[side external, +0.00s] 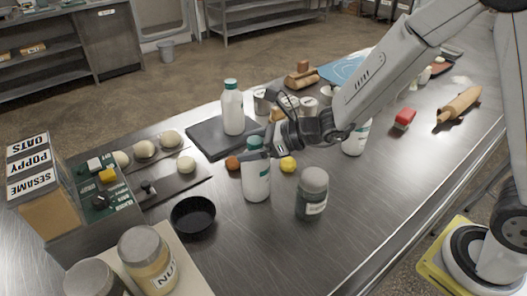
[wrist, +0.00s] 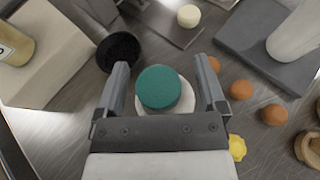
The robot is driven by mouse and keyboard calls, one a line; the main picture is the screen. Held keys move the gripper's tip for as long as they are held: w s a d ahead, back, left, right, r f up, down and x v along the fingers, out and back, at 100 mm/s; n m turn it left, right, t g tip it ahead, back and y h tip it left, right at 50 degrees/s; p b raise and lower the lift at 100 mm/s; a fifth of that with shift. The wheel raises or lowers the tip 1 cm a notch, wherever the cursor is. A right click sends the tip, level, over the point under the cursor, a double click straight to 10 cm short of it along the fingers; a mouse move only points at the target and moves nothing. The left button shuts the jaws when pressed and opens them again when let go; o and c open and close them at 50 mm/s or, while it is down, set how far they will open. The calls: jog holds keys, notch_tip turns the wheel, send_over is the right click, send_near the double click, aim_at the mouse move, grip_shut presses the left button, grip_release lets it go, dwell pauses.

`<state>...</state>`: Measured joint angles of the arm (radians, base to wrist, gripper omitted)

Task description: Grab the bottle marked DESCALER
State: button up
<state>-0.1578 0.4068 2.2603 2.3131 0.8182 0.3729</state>
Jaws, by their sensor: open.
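A white bottle with a green cap (side external: 257,185) stands upright on the steel counter, its label too small to read. In the wrist view its green cap (wrist: 158,88) lies between the fingers of my gripper (wrist: 161,68). The gripper is open, with a gap visible on both sides of the cap. A similar white bottle (side external: 233,112) stands on a dark slab, and another white bottle (side external: 354,139) stands partly behind my arm. I cannot read which one says DESCALER.
A grey-lidded jar (side external: 312,193) stands close to the right of the bottle, and a black bowl (side external: 193,217) to its left. Eggs and a yellow knob-like item (side external: 288,164) lie near it. Boxes marked OATS, POPPY and SESAME (side external: 40,180) stand at the left.

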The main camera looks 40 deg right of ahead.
jog(key=shift+w+a+f, duration=0.15)
jog(key=shift+w+a, duration=0.05)
jog(key=shift+a, duration=0.05)
dwell(0.3)
grip_shut()
dwell(1.3)
